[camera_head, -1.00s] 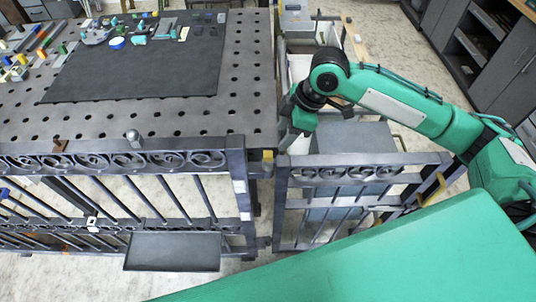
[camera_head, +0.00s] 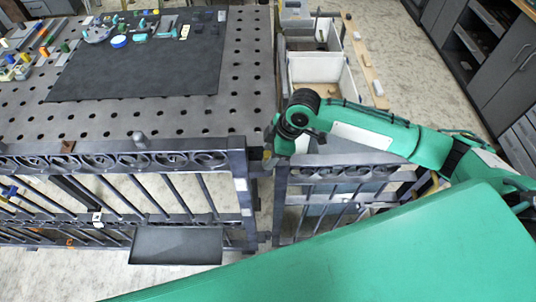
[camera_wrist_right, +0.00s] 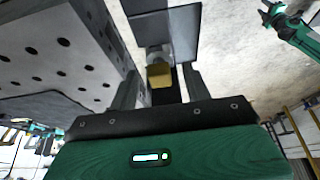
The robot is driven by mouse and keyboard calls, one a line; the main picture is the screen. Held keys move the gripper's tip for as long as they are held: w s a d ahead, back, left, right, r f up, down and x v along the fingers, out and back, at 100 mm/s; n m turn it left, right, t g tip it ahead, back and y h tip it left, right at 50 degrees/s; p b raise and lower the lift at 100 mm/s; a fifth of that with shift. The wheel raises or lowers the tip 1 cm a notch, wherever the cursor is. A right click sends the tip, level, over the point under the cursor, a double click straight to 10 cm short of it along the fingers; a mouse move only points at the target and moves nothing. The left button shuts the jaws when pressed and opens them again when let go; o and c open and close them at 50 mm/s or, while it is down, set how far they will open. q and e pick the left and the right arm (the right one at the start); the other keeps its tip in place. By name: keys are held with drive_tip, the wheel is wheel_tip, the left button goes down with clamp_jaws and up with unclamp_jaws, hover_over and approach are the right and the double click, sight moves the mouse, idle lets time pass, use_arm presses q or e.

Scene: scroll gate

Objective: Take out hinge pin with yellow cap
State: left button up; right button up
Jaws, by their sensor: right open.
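The hinge pin's yellow cap (camera_wrist_right: 160,75) shows in the right wrist view, in front of a grey metal part. My right gripper (camera_wrist_right: 158,92) is open, with one dark finger on each side of the cap. I cannot tell whether either finger touches it. In the head view my right gripper (camera_head: 270,150) is low at the gap between the fixed fence (camera_head: 240,190) and the gate leaf (camera_head: 283,205). My arm partly hides it and the cap there. The pin's shaft is hidden. My left gripper is not in the head view.
The perforated table (camera_head: 245,60) stands behind the fence, with a dark mat (camera_head: 140,75) and small parts. White bins (camera_head: 318,75) stand behind the gate. A grey shelf (camera_head: 177,246) hangs on the fence. A small green arm part (camera_wrist_right: 295,30) shows in the wrist view; I cannot identify it.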

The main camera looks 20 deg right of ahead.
clamp_jaws()
drive_tip(key=shift+r, duration=0.1)
